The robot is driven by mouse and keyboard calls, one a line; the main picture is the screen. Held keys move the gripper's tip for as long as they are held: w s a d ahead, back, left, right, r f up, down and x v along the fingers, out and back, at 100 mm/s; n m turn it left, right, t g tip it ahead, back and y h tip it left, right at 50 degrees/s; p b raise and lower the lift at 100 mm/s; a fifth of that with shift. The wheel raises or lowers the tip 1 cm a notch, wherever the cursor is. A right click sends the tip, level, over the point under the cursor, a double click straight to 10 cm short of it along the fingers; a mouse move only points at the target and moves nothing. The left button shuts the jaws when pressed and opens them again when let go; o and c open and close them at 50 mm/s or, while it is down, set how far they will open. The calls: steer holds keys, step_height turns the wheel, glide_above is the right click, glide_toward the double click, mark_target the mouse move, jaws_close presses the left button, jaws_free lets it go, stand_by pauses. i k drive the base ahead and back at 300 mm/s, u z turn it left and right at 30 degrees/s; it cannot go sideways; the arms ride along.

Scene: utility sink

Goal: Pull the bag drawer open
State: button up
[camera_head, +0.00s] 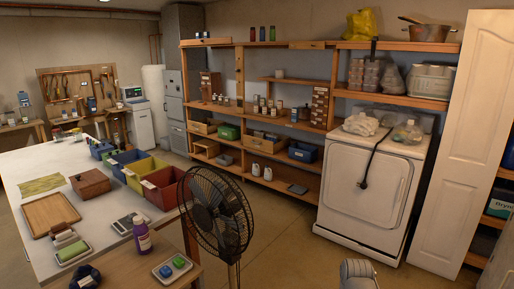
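I cannot make out which thing is the bag drawer. Small drawer units stand on the wooden shelves, one brown unit (319,107) right of centre and another (210,86) at the left. Their fronts are too small to read. A tall grey cabinet (175,98) at the back left has several closed fronts. My gripper is not in view. A rounded grey part (358,273) at the bottom edge appears to be a part of my arm, apart from all of these.
A black fan (217,212) stands in front of the shelves, beside a white table (107,217) with colored bins. A white appliance (372,187) with a black cord and a white door (467,140) stand at the right. The floor (290,245) between fan and appliance is clear.

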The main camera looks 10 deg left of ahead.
mark_target(284, 141)
steer(key=z, duration=0.15)
steer(key=i, duration=4.5)
steer(key=u, duration=0.05)
